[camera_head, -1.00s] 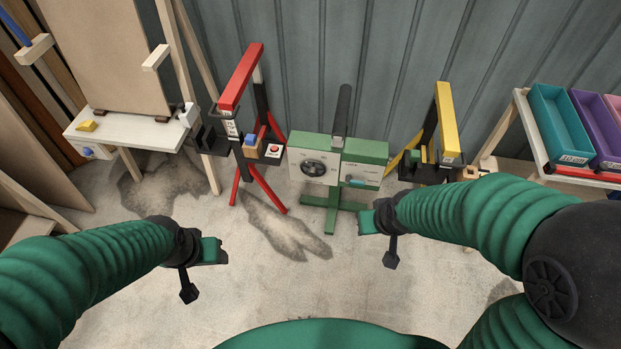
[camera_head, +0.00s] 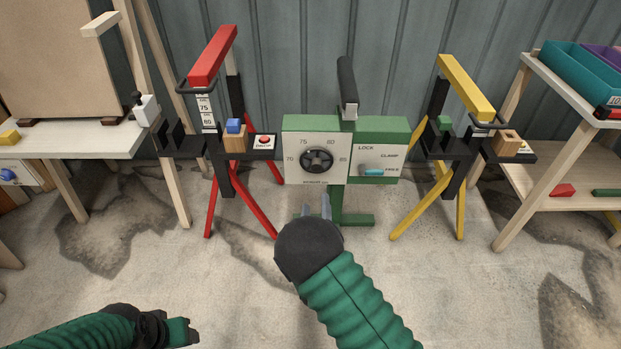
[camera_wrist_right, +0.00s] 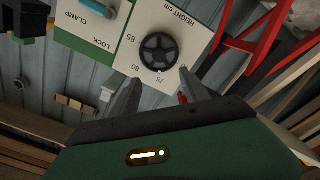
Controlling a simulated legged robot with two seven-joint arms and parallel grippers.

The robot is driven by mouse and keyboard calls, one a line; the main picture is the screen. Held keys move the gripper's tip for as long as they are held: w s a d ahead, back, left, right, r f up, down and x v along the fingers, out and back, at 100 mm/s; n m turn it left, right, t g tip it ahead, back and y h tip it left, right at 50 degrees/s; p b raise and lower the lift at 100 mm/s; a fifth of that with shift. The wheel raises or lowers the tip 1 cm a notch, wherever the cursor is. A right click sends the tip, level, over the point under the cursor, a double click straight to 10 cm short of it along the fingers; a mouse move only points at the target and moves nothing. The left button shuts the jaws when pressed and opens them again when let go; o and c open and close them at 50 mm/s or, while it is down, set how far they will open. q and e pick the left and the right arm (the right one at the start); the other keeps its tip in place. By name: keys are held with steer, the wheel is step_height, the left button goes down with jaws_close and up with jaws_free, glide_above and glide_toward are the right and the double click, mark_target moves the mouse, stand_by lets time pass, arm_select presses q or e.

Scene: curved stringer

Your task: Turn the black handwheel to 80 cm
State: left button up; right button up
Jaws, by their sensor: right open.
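The black handwheel (camera_head: 317,160) is on the white dial face of the green stand's box, among the marks 70, 75, 80 and 85. It also shows in the right wrist view (camera_wrist_right: 158,52), where a small light mark on its rim seems to lie between 75 and 80. My right gripper (camera_head: 318,207) is below the wheel in the head view, fingers pointing at the panel. In the right wrist view its open fingers (camera_wrist_right: 158,76) are apart and empty, the wheel beyond them. My left gripper (camera_head: 188,332) is low at left, away from the stand; its jaws are unclear.
A LOCK, CLAMP, FREE panel with a teal lever (camera_head: 374,172) sits right of the dial; the lever is near FREE. A red trestle (camera_head: 213,55) stands left and a yellow trestle (camera_head: 466,88) right. A white table (camera_head: 75,140) is at far left. Floor before the stand is clear.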

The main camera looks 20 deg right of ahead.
mark_target(316, 169)
steer(key=b+x, duration=0.2)
steer(key=x, duration=0.3)
steer(key=b+x, duration=0.2)
steer(key=x, duration=0.3)
steer(key=b+x, duration=0.2)
steer(key=x, duration=0.3)
steer(key=shift+d+f+b, duration=0.15)
steer(key=shift+f+b, duration=0.1)
steer(key=shift+b, duration=0.1)
steer(key=shift+w+d+r, duration=0.1)
steer(key=shift+w, duration=0.1)
steer(key=shift+c, duration=0.4)
jaws_close()
